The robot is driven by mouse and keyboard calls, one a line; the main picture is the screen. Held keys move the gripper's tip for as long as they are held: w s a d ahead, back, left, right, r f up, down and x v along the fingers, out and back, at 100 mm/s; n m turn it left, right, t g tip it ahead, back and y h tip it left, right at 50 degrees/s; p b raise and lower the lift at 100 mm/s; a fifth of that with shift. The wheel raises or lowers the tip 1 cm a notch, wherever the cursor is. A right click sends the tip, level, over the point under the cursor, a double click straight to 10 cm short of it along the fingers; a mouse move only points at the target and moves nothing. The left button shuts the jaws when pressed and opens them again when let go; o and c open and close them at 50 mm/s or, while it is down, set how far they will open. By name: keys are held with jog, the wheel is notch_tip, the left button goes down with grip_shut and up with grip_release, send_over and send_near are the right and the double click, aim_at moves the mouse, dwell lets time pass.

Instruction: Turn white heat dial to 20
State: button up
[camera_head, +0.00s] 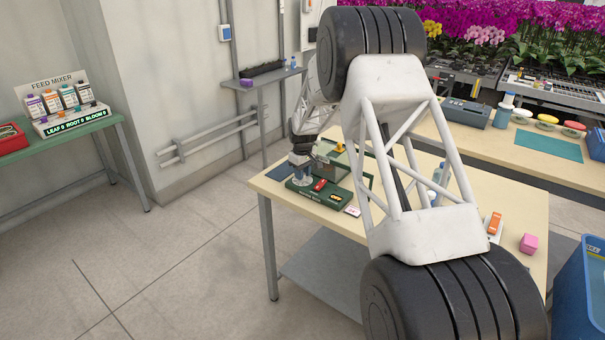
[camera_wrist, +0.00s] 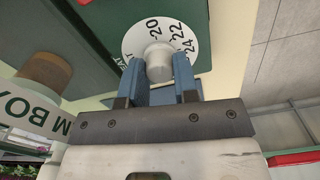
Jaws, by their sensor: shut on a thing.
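The white heat dial (camera_wrist: 135,40) is a round disc with a raised white knob (camera_wrist: 158,62) at its centre. In the wrist view 20 is near the top, with 22 and 24 to its right and part of the word HEAT at lower left. I cannot make out an index mark beside the dial. My gripper (camera_wrist: 159,78) is shut on the knob, one blue finger on each side. In the head view my gripper (camera_head: 302,172) is over the dial (camera_head: 299,181) at the left end of the dark green box (camera_head: 330,197); the numbers are too small to read there.
The box stands on a pale table (camera_head: 455,215), near its left corner. A red item (camera_head: 320,185) lies right of the dial. An orange item (camera_head: 494,223) and a pink block (camera_head: 529,243) are farther right. My arm hides the table's middle.

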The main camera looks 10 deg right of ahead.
jog(key=shift+n, duration=1)
jog(key=o, duration=0.9)
jog(key=shift+r, duration=0.1)
jog(key=shift+r, duration=3.85)
